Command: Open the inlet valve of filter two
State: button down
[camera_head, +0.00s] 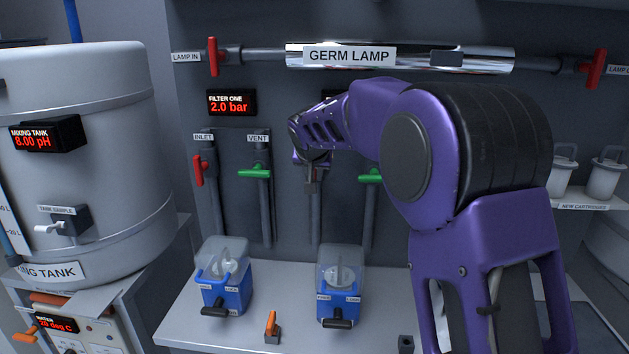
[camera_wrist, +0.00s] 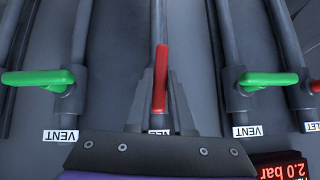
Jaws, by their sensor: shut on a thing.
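In the wrist view the red inlet handle (camera_wrist: 160,80) of filter two appears roughly in line with its grey pipe (camera_wrist: 159,22). My gripper (camera_wrist: 158,95) is shut on this handle, one finger on each side. The label below it is mostly covered; only its last letters show upside down. In the head view my gripper (camera_head: 312,172) is at the pipe (camera_head: 315,220) right of filter one's vent, and my arm hides the handle and most of filter two's display.
Filter one's red inlet handle (camera_head: 198,170) and green vent handle (camera_head: 254,172) are to the left. Filter two's green vent handle (camera_head: 371,176) is close on the right. Two blue filter housings (camera_head: 225,290) (camera_head: 340,300) stand on the shelf below. The germ lamp (camera_head: 400,57) runs above.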

jog(key=shift+n+h, duration=0.3)
jog(key=shift+h, duration=0.1)
dwell(0.3)
jog(key=c, duration=0.8)
grip_release()
jog(key=v, duration=1.7)
jog(key=shift+s+a+r, duration=0.1)
